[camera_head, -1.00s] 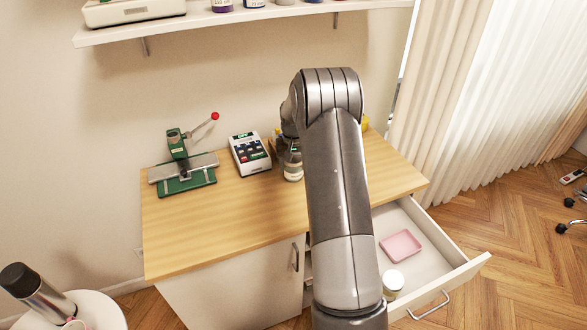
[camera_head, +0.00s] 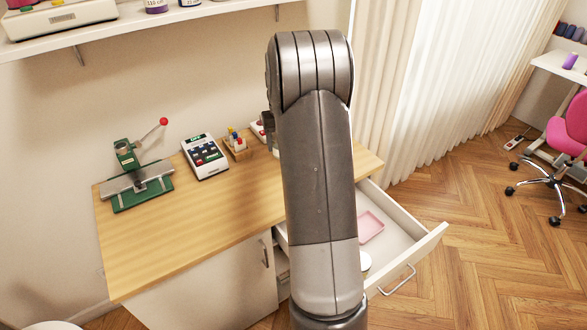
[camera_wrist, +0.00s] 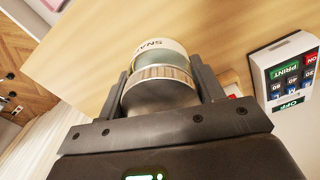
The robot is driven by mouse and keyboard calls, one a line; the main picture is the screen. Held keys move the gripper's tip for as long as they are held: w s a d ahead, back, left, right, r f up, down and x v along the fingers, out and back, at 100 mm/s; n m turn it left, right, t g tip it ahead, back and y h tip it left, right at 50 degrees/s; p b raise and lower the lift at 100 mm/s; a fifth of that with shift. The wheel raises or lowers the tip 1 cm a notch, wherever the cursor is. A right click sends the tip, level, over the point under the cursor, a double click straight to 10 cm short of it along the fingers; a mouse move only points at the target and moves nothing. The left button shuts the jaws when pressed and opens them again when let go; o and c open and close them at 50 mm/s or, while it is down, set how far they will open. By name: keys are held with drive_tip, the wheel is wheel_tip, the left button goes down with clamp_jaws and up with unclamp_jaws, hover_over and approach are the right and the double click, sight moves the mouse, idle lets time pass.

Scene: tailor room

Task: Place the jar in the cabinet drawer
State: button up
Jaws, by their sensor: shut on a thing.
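In the wrist view my gripper (camera_wrist: 163,82) is shut on a jar (camera_wrist: 160,92), with one finger on each side. The jar has a ribbed band and a pale label with dark letters, and wood-coloured surface shows behind it. In the head view my arm hides most of the gripper and the jar. The cabinet (camera_head: 215,285) has a wooden top, and its white drawer (camera_head: 418,248) is pulled open at the right. A pink tray (camera_head: 370,227) and a white-lidded container (camera_head: 365,262), partly behind my arm, are inside the drawer.
On the cabinet top stand a green press with a red-knobbed lever (camera_head: 140,180), a keypad device (camera_head: 205,157) and a small wooden holder (camera_head: 237,147). A shelf (camera_head: 150,25) hangs above. A pink chair (camera_head: 567,140) stands far right. Floor right of the drawer is clear.

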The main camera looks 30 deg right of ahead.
wheel_tip(320, 180, up, 5)
drive_tip(key=shift+d+f, duration=0.1)
drive_tip(key=shift+s+d+r, duration=0.3)
drive_tip(key=shift+s+d, duration=0.1)
drive_tip(key=shift+s, duration=0.1)
drive_tip(key=s+d+m, duration=0.4)
drive_tip(key=s+d, duration=0.2)
drive_tip(key=m, duration=1.3)
hover_over(382, 256)
wheel_tip(382, 256, down, 32)
drive_tip(key=shift+d+f, duration=0.1)
drive_tip(key=shift+f, duration=0.1)
